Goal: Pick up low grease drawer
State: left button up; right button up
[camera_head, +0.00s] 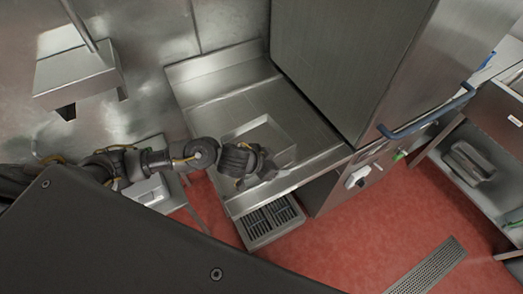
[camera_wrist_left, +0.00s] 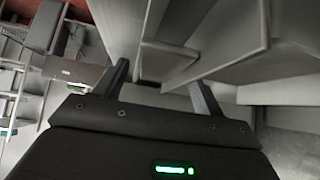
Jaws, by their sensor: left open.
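My left gripper (camera_head: 262,168) reaches in from the left over the front part of the steel counter. In the left wrist view its two fingers (camera_wrist_left: 162,88) are spread apart with nothing clearly held between them. A low, tray-like metal unit with dark slots (camera_head: 270,220) sits below the counter's front edge, close to the red floor; it looks like the low grease drawer, but I cannot be sure. The gripper is above it and apart from it in the head view. In the wrist view, grey metal panels (camera_wrist_left: 180,55) lie beyond the fingers; I cannot tell which parts they are.
The steel counter (camera_head: 212,92) has a shallow square recess (camera_head: 262,135). A tall steel cabinet (camera_head: 340,60) with a blue handle (camera_head: 428,115) stands right of it. A steel shelf unit (camera_head: 470,165) is at the far right. Red floor (camera_head: 365,225) is open in front, with a drain grate (camera_head: 428,268).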

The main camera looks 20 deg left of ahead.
pick_arm(q)
jog(key=shift+w+d+f, duration=0.1)
jog(key=shift+w+f, duration=0.05)
jog(key=shift+f, duration=0.05)
jog(key=c, duration=1.3)
jog(key=shift+r, duration=0.1)
jog(key=shift+c, duration=0.4)
jog(key=shift+r, duration=0.1)
jog(key=shift+r, duration=0.3)
notch_tip(320, 180, up, 2)
jog(key=shift+r+p, duration=0.15)
jog(key=shift+p, duration=0.5)
jog(key=s+r+p, duration=0.1)
jog(key=r, duration=0.1)
jog(key=s+r+p, duration=0.2)
jog(key=s+r, duration=0.1)
jog(key=shift+a+r, duration=0.35)
jog(key=shift+a, duration=0.05)
jog(key=s+a+r+p, duration=0.1)
jog(key=s+r, duration=0.3)
jog(key=s, duration=0.5)
jog(key=shift+s+a+p, duration=0.35)
jog(key=shift+s+p, duration=0.05)
jog(key=shift+p, duration=0.15)
jog(key=shift+r, duration=0.1)
